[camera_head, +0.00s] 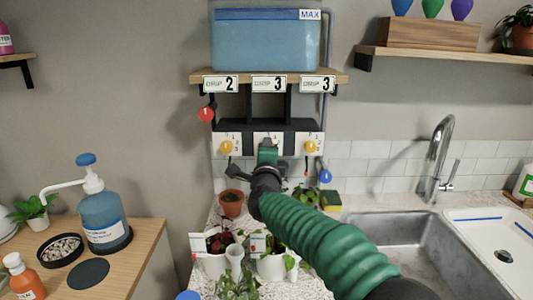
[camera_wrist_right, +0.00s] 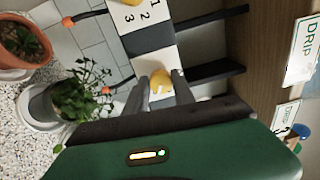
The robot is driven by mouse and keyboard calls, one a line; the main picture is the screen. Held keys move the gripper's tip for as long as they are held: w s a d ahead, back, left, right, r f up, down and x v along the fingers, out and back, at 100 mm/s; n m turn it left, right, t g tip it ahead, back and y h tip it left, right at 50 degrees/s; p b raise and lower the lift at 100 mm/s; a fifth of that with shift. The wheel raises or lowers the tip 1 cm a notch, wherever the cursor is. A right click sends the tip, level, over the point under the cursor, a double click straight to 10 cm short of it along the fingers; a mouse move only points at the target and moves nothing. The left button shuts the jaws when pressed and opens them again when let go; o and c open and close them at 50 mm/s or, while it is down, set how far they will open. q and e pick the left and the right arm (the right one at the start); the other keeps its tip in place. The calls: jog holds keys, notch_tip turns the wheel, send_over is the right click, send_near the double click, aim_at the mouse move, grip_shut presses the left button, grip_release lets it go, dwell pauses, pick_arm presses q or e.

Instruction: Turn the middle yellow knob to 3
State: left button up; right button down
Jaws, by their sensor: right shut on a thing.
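The middle yellow knob (camera_wrist_right: 160,84) sits on a white dial plate and shows between the two fingers of my right gripper (camera_wrist_right: 161,92) in the wrist view. In the head view my right gripper (camera_head: 267,150) covers this knob, and its pointer setting cannot be read. My right gripper is shut on the knob. The left yellow knob (camera_head: 226,146) and the right yellow knob (camera_head: 310,146) are uncovered on either side. My left gripper is not in view.
A blue water tank (camera_head: 265,40) stands on the shelf above the knobs. A red valve ball (camera_head: 206,114) and a blue one (camera_head: 325,176) hang beside the panel. Potted plants (camera_head: 271,262) stand below, with a sink (camera_head: 420,240) at the right.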

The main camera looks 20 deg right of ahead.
jog(key=shift+f, duration=0.4)
jog(key=c, duration=1.3)
grip_release()
jog(key=shift+o, duration=1.2)
jog(key=shift+r, duration=0.2)
jog(key=v, duration=1.6)
jog(key=shift+s+b, duration=0.35)
